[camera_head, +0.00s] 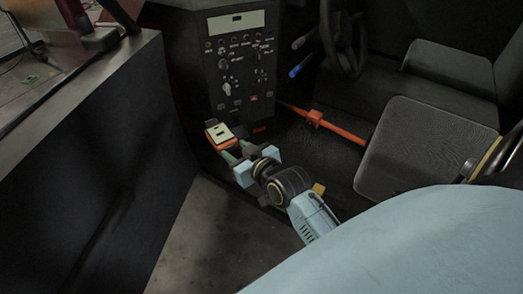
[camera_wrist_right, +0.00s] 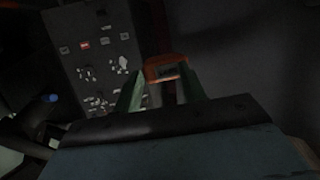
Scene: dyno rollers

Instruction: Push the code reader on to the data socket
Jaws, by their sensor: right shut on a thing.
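The code reader (camera_head: 219,132) is a small orange device with a cream face, low in front of the control panel in the head view. My right gripper (camera_head: 236,152) is shut on it with its green fingers. In the right wrist view the orange code reader (camera_wrist_right: 166,66) sits between the tips of the right gripper (camera_wrist_right: 163,85). I cannot make out the data socket; the area beneath the panel is dark. I cannot tell whether the reader touches anything ahead of it. My left gripper is not in view.
The control panel (camera_head: 238,65) with knobs and switches stands just above the reader; it also shows in the wrist view (camera_wrist_right: 100,60). A dark side wall (camera_head: 100,160) rises at left. An orange bar (camera_head: 335,129) runs right toward the seat (camera_head: 425,145). A steering wheel (camera_head: 343,45) is behind.

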